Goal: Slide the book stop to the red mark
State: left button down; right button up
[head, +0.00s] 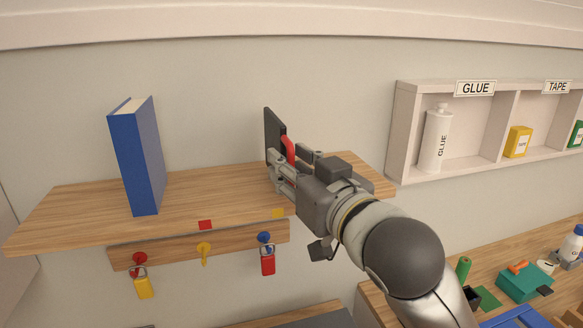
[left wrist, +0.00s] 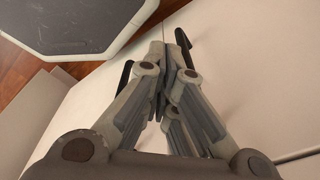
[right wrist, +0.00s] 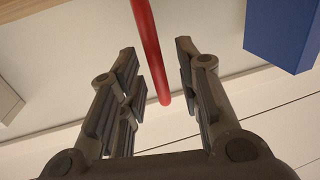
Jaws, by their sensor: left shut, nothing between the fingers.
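The book stop (head: 274,132) is a dark upright plate with a red handle (head: 289,149) on the right half of the wooden shelf. The red mark (head: 205,225) is on the shelf's front edge, left of the stop. My right gripper (head: 279,168) is at the stop and hides its lower part. In the right wrist view the red handle (right wrist: 149,50) runs between the open fingers (right wrist: 158,68), with gaps on both sides. My left gripper (left wrist: 167,62) is shut and empty, away from the shelf; it is not in the head view.
A blue book (head: 138,155) stands upright on the shelf's left part, with bare shelf (head: 205,190) between it and the stop. A yellow mark (head: 278,213) is on the front edge. Below, padlocks hang from a hook rail (head: 180,246). A wall cubby (head: 403,130) is at right.

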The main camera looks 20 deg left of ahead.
jog(key=shift+w+a, duration=0.25)
jog(key=shift+d, duration=0.1)
grip_shut()
pick_arm(q)
jog(key=shift+s+d+f, duration=0.1)
jog(key=shift+s+d, duration=0.5)
jog(key=shift+s, duration=0.05)
jog(key=shift+a, duration=0.15)
